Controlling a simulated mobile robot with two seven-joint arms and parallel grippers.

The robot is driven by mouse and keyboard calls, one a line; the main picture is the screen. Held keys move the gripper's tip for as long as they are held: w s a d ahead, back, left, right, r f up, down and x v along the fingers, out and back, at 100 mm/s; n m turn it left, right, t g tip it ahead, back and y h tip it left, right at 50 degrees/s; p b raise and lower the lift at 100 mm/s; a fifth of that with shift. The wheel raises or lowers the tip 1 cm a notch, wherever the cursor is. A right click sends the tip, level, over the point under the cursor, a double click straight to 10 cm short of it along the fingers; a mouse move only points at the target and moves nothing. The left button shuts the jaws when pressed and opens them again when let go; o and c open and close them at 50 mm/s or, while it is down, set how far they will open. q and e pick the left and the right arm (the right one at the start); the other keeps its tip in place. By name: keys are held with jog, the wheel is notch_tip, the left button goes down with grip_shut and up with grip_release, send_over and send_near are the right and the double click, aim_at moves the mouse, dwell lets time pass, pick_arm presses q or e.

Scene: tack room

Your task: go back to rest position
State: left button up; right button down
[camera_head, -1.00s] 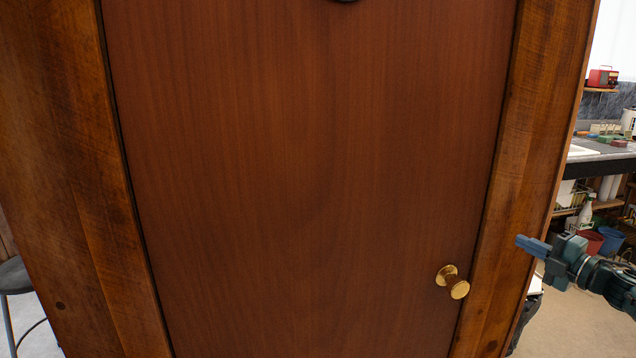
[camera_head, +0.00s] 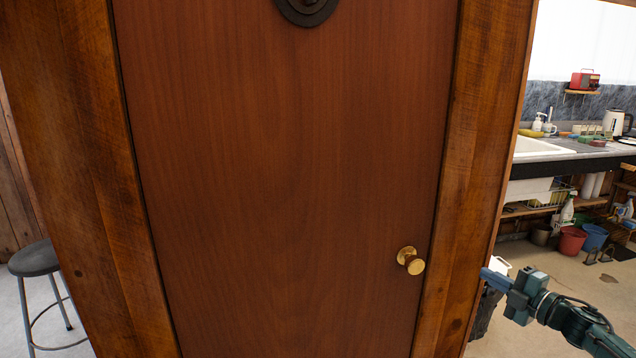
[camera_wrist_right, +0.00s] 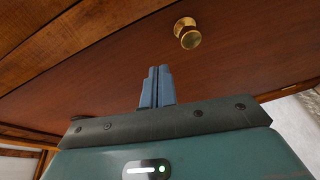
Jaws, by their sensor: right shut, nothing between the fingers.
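My right gripper (camera_head: 492,278) is at the lower right of the head view, to the right of the door frame. Its blue fingers are shut with nothing between them; they also show in the right wrist view (camera_wrist_right: 156,74). A closed brown wooden door (camera_head: 290,180) fills the middle of the head view. Its brass knob (camera_head: 411,260) is left of my right gripper and apart from it. In the right wrist view the knob (camera_wrist_right: 187,33) shows beyond the fingertips, a little to the right. My left gripper is not in view.
The wooden frame (camera_head: 470,150) stands close to my right gripper. A black stool (camera_head: 36,260) stands at the left. A sink counter (camera_head: 560,150) with red (camera_head: 571,240) and blue (camera_head: 594,236) buckets under it is at the right.

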jog(key=s+a+f+m, duration=0.3)
jog(key=s+a+f, duration=0.2)
jog(key=a, duration=0.2)
jog(key=s+a+f+m+g+h+p, duration=0.1)
jog(key=s+a+f+m, duration=0.25)
jog(key=a+f, duration=0.3)
jog(key=s+a+f+m, duration=0.2)
jog(key=s+a+f, duration=0.3)
jog(key=a, duration=0.3)
jog(key=s+a+m+g+h, duration=0.1)
jog(key=s+m, duration=0.4)
jog(key=s, duration=0.5)
jog(key=s+a+f+m+g+h, duration=0.1)
jog(key=s+a+m, duration=0.4)
jog(key=s, duration=0.6)
jog(key=shift+s+a+f+g+h+p, duration=0.25)
jog(key=shift+g+h+p, duration=0.2)
jog(key=shift+g+h, duration=0.5)
jog(key=shift+w, duration=0.1)
